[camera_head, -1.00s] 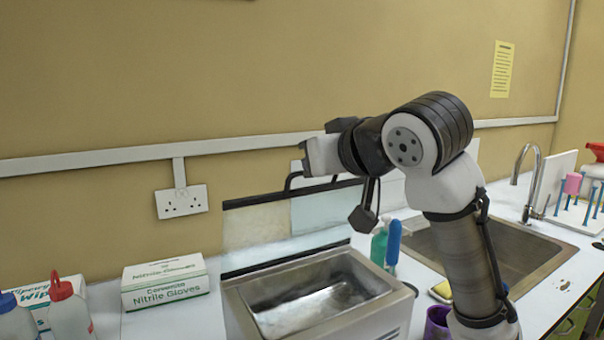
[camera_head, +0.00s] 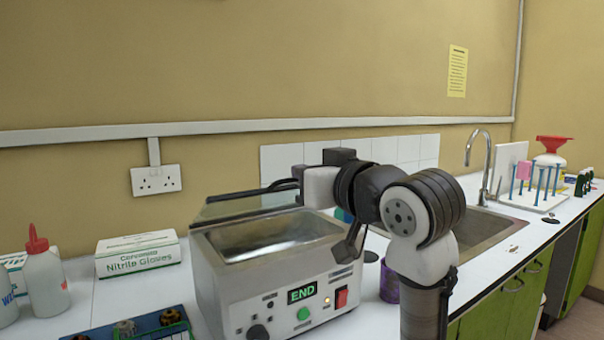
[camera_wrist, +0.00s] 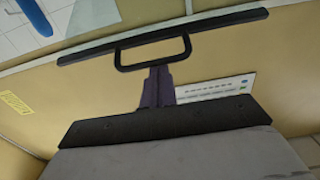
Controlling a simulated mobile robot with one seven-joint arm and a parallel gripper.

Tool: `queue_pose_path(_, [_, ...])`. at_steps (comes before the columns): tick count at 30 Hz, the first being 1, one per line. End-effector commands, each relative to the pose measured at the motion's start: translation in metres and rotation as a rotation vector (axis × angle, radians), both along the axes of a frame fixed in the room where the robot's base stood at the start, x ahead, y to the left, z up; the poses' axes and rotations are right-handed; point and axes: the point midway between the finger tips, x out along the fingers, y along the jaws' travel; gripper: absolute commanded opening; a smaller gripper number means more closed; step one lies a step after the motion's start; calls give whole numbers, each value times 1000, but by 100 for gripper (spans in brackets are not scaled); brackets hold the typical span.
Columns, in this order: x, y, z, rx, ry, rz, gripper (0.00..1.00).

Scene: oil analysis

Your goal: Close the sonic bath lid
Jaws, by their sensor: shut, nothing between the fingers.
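The sonic bath (camera_head: 270,290) is a grey box on the bench with its basin open to view. Its lid (camera_head: 235,207) is tilted low above the back of the basin, partly lowered, with a dark rim and a black handle (camera_head: 268,189). In the wrist view the handle (camera_wrist: 153,52) is a black loop on the lid's dark edge. My gripper (camera_head: 298,172) is shut and empty at the handle; its fingers (camera_wrist: 158,70) reach to the loop. Whether they touch it I cannot tell.
A nitrile glove box (camera_head: 138,254) and a red-capped bottle (camera_head: 45,280) stand left of the bath. A purple cup (camera_head: 389,283) stands at its right. The sink (camera_head: 480,230) and tap (camera_head: 478,160) lie further right.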

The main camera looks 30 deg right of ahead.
Motion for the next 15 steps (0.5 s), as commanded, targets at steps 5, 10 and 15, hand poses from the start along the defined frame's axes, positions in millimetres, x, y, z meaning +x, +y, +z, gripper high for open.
queue_pose_path(5, [-15, 0, -49, 8, -151, 2, 0])
queue_pose_path(10, [-27, 0, -79, 13, -283, 3, 0])
queue_pose_path(15, [-33, 0, -103, 15, -395, 2, 0])
